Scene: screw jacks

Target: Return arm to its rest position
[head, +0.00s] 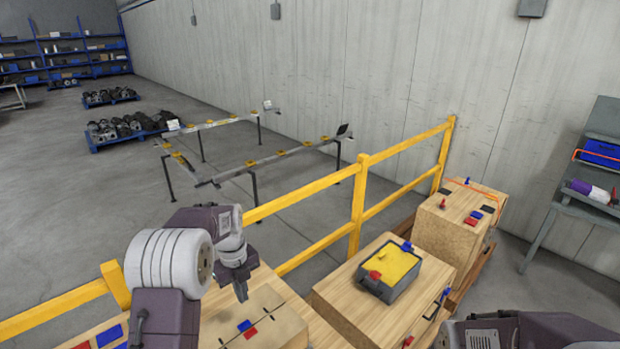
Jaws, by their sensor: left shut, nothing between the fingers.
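My left arm (168,268) comes in from the lower left. Its gripper (241,291) points down, shut and empty, above the near wooden box (272,312). A small blue piece (244,325) and a small red piece (250,334) lie on that box, below and apart from the fingertips. At the bottom right, part of my right arm (540,332) shows; its gripper is out of the picture.
A yellow railing (359,205) runs behind the wooden boxes. A grey container with a yellow top (390,265) stands on the middle wooden box (345,300). Another wooden box (450,232) stands behind it. A grey workbench (565,205) is at the right.

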